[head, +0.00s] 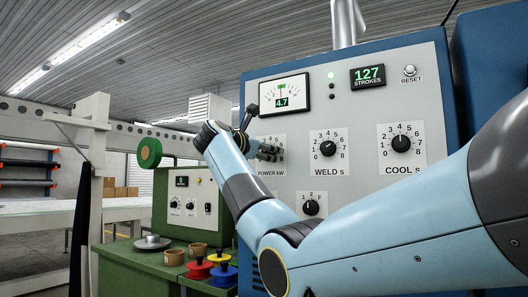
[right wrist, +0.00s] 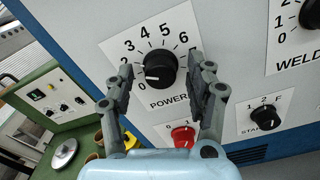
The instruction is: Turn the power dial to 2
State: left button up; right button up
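In the right wrist view my right gripper (right wrist: 164,80) is open, one finger on each side of the knob. Gaps show between the fingers and the knob, and nothing is held. My left gripper is not in view.
The weld dial (head: 328,148), cool dial (head: 401,143) and start dial (head: 311,207) share the panel. A red knob (right wrist: 182,136) sits below the power plate. A meter (head: 283,95) reads 4.7. A green bench (head: 125,270) with spools stands left.

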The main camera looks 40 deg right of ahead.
jog(key=v, duration=1.2)
dwell(0.5)
